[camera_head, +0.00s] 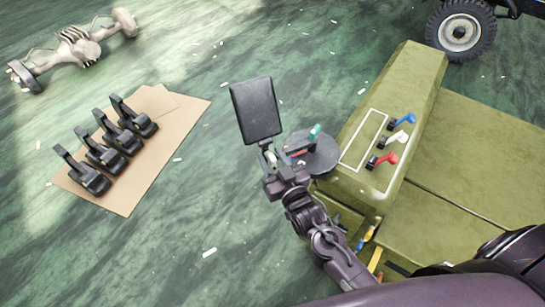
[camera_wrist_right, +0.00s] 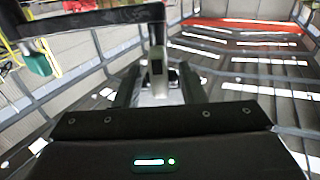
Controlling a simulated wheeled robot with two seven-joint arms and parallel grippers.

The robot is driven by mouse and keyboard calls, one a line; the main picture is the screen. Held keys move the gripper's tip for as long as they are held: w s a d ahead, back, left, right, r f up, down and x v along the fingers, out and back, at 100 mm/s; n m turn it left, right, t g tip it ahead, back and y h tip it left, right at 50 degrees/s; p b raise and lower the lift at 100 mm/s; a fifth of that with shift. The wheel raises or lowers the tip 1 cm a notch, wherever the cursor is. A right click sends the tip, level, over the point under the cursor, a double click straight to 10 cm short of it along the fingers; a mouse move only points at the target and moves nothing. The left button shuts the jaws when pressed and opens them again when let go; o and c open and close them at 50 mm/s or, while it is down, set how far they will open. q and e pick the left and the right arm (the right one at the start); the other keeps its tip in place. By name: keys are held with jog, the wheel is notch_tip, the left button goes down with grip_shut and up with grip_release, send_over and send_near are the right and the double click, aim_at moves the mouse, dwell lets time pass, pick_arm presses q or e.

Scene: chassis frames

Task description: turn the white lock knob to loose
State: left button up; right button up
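A small pale piece (camera_head: 271,157), which looks like the white lock knob, sits at the foot of a stem under a dark rectangular panel (camera_head: 255,108) in the head view. My right gripper (camera_head: 271,168) is right at this piece and partly hides it. In the wrist view, the two dark fingers of the right gripper (camera_wrist_right: 158,88) stand apart. A narrow grey-white piece (camera_wrist_right: 158,72) shows between them, with gaps on both sides. Contact and the knob's turn position cannot be made out. My left gripper is out of view.
A round grey plate (camera_head: 322,160) with a teal knob (camera_head: 314,132) lies close right of the gripper. The green console (camera_head: 420,75) carries blue (camera_head: 403,120), white (camera_head: 396,140) and red (camera_head: 384,159) levers. Black pedals (camera_head: 103,153) lie on cardboard (camera_head: 175,115) at left.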

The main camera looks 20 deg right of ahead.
grip_shut()
